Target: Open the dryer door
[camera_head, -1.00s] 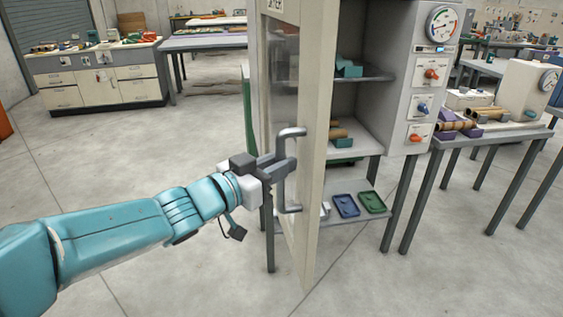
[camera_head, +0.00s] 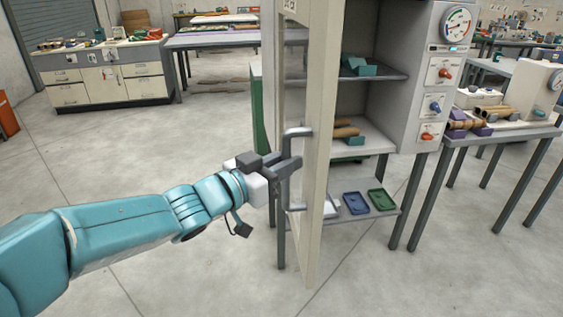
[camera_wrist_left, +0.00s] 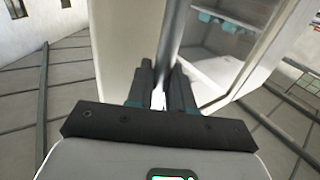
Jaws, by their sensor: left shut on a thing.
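The dryer door (camera_head: 318,150) is a cream frame with a glass pane. It stands open and shows almost edge-on in the head view, with the shelves of the dryer cabinet (camera_head: 412,78) exposed to its right. A grey bar handle (camera_head: 297,131) is on the door's left face. My left gripper (camera_head: 287,168) is shut on the handle, around its upright bar. In the left wrist view the two dark fingers (camera_wrist_left: 162,85) close on the grey bar. The fingers hide part of the handle. My right gripper is not in view.
Shelves hold brown tubes and teal blocks (camera_head: 358,66). Blue (camera_head: 355,203) and green trays lie on the lower shelf. A bench (camera_head: 500,135) with tubes stands to the right, and a drawer cabinet (camera_head: 105,75) at the back left.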

